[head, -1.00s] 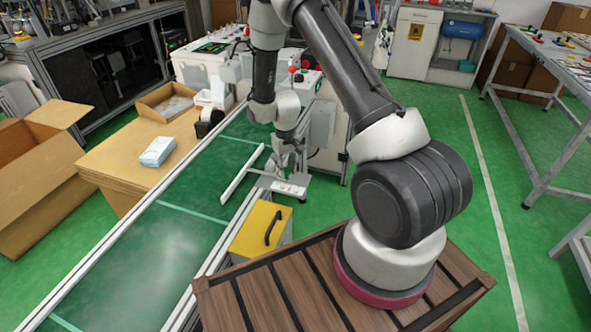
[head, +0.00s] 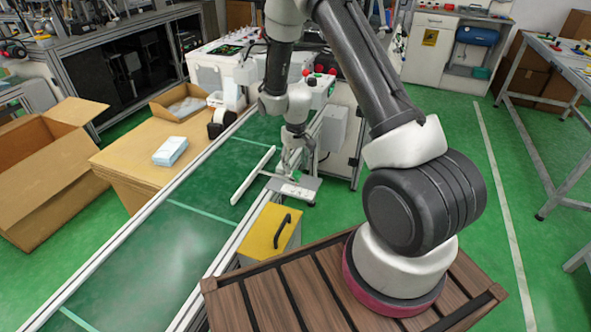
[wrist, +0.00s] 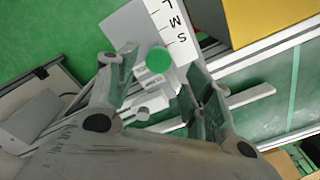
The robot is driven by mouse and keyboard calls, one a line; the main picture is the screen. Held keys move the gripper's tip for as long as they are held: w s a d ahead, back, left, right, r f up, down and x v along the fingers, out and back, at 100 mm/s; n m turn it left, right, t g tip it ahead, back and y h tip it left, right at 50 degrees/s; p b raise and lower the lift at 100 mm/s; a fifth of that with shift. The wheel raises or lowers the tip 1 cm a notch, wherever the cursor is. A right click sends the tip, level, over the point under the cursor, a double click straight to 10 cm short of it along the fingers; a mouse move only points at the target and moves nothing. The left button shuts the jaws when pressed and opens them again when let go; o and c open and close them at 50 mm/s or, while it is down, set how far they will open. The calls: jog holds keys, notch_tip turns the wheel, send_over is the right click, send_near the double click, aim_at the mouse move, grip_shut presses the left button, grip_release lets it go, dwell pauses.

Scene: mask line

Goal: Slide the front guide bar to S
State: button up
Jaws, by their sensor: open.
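The front guide bar (head: 253,176) is a thin white bar lying over the green conveyor near its right edge; it also shows in the wrist view (wrist: 252,98). Its green-topped knob (wrist: 158,60) stands on a small pale block beside a plate (wrist: 125,22) with a white scale marked S (wrist: 181,37), M and L. The knob is nearest the S end of the letters, but I cannot read its exact mark. My gripper (wrist: 160,56) is open, with one finger on each side of the knob. In the head view my gripper (head: 291,160) is low over the plate (head: 295,188).
A yellow box with a black handle (head: 271,232) stands beside the conveyor (head: 165,245), close to the plate. Across the belt, a cardboard surface holds a blue-white pack (head: 170,151). An open carton (head: 45,180) stands at left.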

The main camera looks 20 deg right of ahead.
notch_tip(320, 180, up, 9)
jog(key=shift+f, duration=0.2)
dwell(0.4)
jog(key=s+g, duration=0.2)
jog(key=s, duration=0.4)
jog(key=s+d+r+t, duration=0.2)
jog(key=s+r+t, duration=0.1)
jog(key=s+r, duration=0.9)
jog(key=s+d+r+t, duration=0.2)
jog(key=s+r, duration=0.9)
jog(key=r, duration=0.6)
jog(key=shift+s+d+r+t, duration=0.2)
jog(key=shift+s+r+t, duration=0.15)
jog(key=shift+t, duration=0.35)
